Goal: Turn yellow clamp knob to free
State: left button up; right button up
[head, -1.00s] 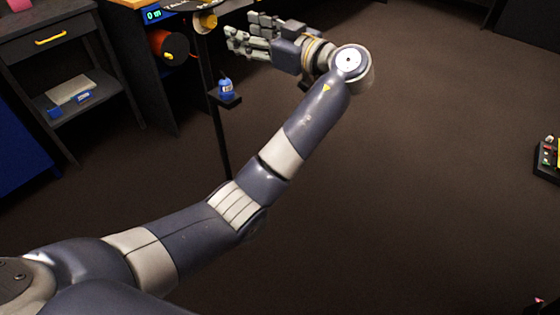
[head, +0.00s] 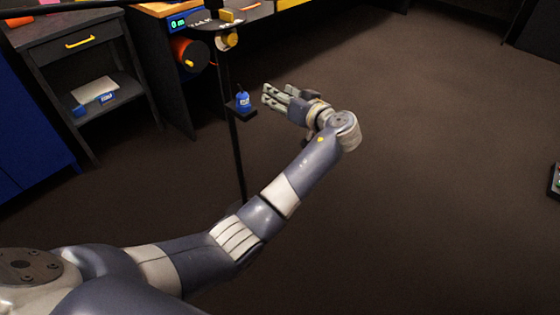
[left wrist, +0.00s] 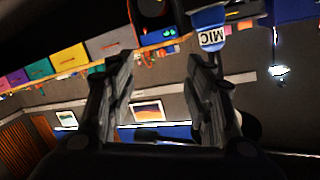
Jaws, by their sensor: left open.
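The yellow clamp knob (head: 228,40) sits on a black post (head: 233,140), just below a small dark panel (head: 215,22). Its pointer position is too small to read. My left gripper (head: 266,96) is open and empty, below and to the right of the knob, with clear space between them in the head view. In the left wrist view the two fingers (left wrist: 160,95) stand apart with nothing between them. The knob cannot be made out there. My right gripper is not in view.
A blue item marked MIC (head: 243,101) rests on a small black shelf (head: 240,112) on the post, close left of my left fingers; it also shows in the wrist view (left wrist: 211,28). An orange reel (head: 188,54) and dark bench stand behind. Floor (head: 430,180) to the right is clear.

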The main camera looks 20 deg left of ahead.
pick_arm(q)
jog(key=s+f+m+h+p, duration=0.2)
jog(key=f+m, duration=0.1)
jog(key=f, duration=0.8)
jog(key=s+d+f+m+h+p, duration=0.1)
jog(key=s+f+m+h+p, duration=0.1)
jog(key=f, duration=0.8)
jog(key=shift+s+d+f+m+g+h+p, duration=0.3)
jog(key=shift+f+m+g+h+p, duration=0.15)
jog(key=shift+m+h, duration=0.35)
